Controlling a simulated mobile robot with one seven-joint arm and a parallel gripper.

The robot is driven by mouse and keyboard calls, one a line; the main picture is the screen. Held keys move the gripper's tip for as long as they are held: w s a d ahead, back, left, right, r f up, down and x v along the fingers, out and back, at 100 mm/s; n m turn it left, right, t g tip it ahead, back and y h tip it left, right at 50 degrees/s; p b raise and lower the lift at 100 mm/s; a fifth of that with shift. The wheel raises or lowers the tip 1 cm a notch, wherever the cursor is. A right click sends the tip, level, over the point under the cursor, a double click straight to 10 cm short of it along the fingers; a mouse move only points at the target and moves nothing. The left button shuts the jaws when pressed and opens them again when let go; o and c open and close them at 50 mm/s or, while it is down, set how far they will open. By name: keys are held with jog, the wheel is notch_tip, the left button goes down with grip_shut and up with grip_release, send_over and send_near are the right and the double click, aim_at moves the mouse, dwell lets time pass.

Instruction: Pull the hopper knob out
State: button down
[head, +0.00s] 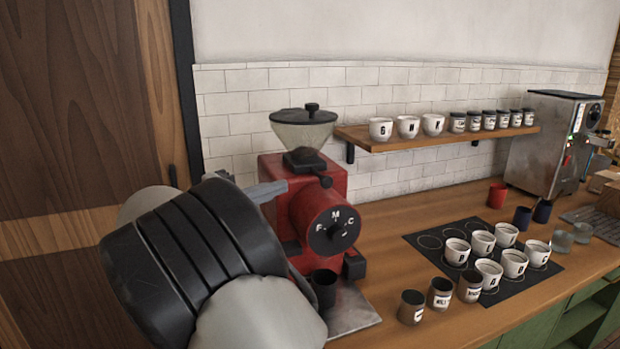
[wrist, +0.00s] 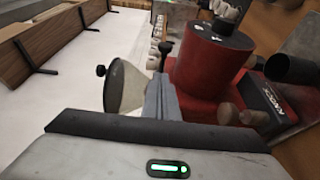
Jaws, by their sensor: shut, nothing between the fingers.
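The red grinder (head: 285,222) stands on the wooden counter with a clear hopper (head: 303,138) under a black lid. The small black hopper knob (head: 325,181) sticks out at the front, below the hopper. My gripper (head: 283,187) is at the left of the grinder's top, its grey fingers shut and empty, with the knob a little to the right of the tips. In the wrist view the fingers (wrist: 161,84) lie between the hopper (wrist: 130,86) and the red body (wrist: 208,62). Whether the fingers touch the grinder I cannot tell.
A black cup (head: 323,290) stands under the grinder's front dial (head: 334,232). A wall shelf (head: 440,139) with cups and jars is to the right. Several cups stand on a dark mat (head: 425,243) and beside it. A wooden panel (head: 85,100) is at the left.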

aim_at(309, 195)
jog(key=p+x, duration=0.1)
jog(key=x, duration=0.9)
dwell(0.3)
